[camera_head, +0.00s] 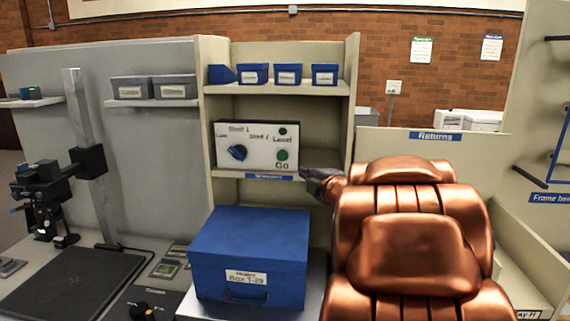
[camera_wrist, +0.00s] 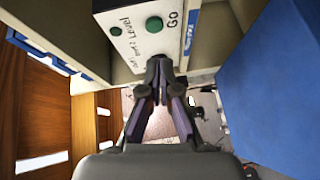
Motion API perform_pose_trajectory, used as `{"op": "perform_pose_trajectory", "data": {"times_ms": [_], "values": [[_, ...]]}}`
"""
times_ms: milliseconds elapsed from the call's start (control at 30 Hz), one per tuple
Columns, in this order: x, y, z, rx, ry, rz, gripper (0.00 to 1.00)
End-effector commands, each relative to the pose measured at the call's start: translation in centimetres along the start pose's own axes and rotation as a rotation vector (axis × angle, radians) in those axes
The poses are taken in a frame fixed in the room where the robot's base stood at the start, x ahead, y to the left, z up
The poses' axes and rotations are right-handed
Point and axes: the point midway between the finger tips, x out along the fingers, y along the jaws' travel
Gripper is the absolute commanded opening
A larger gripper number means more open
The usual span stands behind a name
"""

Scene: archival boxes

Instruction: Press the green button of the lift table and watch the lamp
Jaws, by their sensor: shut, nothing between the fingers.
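The control panel (camera_head: 257,146) is a pale box on the middle shelf, with a blue knob (camera_head: 238,153), a green Go button (camera_head: 282,155) and a round dark green lamp (camera_head: 282,131) marked Level. In the wrist view the Go button (camera_wrist: 154,24) and the Level lamp (camera_wrist: 116,30) show on the panel face. The lamp looks dark, not lit. My gripper (camera_head: 308,173) is just right of the panel's lower right corner. In the wrist view my gripper (camera_wrist: 160,62) is shut and empty, its tips close to the panel below the Go button. I cannot tell whether they touch it.
A blue archival box (camera_head: 250,255) stands below the shelf. A camera stand (camera_head: 85,160) is at left. My copper arm covers the lower right.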

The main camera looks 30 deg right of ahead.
Motion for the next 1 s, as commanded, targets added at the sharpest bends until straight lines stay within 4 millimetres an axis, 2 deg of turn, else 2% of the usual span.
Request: {"op": "perform_pose_trajectory", "data": {"times_ms": [233,700,867,1000], "values": [[-0.4,-0.1,-1.0,-0.098,0.141,0.047,0.00],[-0.4,-0.1,-1.3,-0.107,0.161,0.053,0.00],[0.5,-0.1,-1.5,-0.106,0.164,0.053,0.00],[2.2,0.0,-1.9,-0.103,0.165,0.052,0.00]]}}
